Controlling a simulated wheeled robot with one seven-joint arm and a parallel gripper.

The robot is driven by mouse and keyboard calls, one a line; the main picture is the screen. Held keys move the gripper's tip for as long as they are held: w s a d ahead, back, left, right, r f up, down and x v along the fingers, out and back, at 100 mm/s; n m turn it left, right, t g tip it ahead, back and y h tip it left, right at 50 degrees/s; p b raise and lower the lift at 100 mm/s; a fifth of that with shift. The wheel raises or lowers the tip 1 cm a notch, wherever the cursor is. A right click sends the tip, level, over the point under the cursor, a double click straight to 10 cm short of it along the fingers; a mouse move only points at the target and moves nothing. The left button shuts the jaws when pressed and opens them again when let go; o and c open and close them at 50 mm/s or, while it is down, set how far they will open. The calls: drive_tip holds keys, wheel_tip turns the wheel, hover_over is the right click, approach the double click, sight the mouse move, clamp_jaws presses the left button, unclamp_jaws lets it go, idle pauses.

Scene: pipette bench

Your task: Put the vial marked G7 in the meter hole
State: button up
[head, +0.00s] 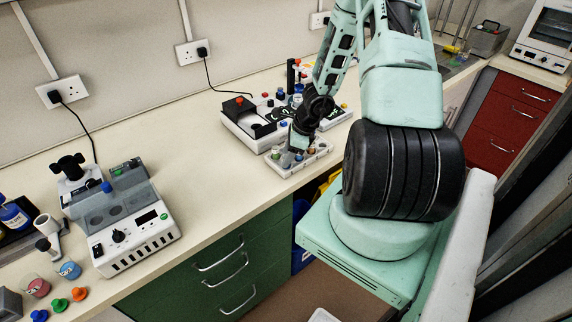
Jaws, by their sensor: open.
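My gripper (299,147) points down over a small white rack (290,172) near the bench's front edge. It is open; the arm and fingers hide part of the rack and what is between the fingers. A white instrument with a dark top (243,115) stands just behind and left of the rack; I cannot make out the meter hole.
A grey and white block device (122,222) with round wells and a knob stands at the left. Tinted cups (69,270) and coloured caps (60,304) lie in front of it. The bench (205,165) between that device and the rack is clear. Green drawers (215,265) are below.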

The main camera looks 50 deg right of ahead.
drive_tip(key=shift+x, duration=0.8)
clamp_jaws()
drive_tip(key=shift+r, duration=0.1)
